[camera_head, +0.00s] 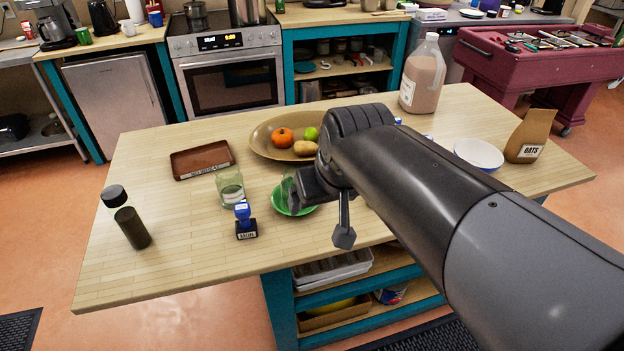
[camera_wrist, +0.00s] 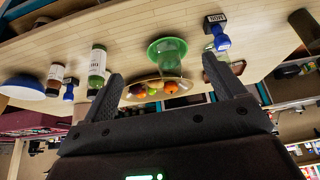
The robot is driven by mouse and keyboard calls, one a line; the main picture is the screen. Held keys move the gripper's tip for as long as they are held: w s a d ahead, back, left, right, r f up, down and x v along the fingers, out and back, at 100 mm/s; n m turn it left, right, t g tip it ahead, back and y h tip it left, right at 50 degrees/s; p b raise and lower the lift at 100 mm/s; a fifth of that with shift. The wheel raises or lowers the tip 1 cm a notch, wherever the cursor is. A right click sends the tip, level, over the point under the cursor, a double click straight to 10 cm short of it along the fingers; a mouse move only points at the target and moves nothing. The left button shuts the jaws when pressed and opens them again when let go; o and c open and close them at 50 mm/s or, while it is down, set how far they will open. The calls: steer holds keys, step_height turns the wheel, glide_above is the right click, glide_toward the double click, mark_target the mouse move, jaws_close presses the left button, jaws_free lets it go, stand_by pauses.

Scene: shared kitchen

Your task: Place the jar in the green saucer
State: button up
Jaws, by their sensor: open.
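The green saucer (camera_head: 307,210) lies on the near part of the island table; it also shows in the wrist view (camera_wrist: 154,46). A clear, greenish glass jar (camera_wrist: 170,64) appears to stand upright on the saucer. In the head view this jar (camera_head: 287,188) is partly hidden by my gripper (camera_head: 312,190). In the wrist view my gripper (camera_wrist: 163,85) is open, its fingers apart on either side of the jar's image, with nothing seen held. A second clear greenish glass vessel (camera_head: 229,188) stands to the left of the saucer.
A blue-handled stamp (camera_head: 246,222) stands left of the saucer. A dark bottle (camera_head: 132,228) is farther left. A brown tray (camera_head: 203,160) and fruit platter (camera_head: 263,145) lie behind. The jug (camera_head: 422,75), bowl (camera_head: 479,154) and oats bag (camera_head: 531,137) are right. The front-left table is clear.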

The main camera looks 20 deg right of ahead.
steer(key=s, duration=0.2)
steer(key=s+f, duration=0.1)
steer(key=s, duration=0.2)
steer(key=shift+s+f, duration=0.1)
steer(key=shift+s, duration=0.2)
steer(key=shift+o, duration=0.4)
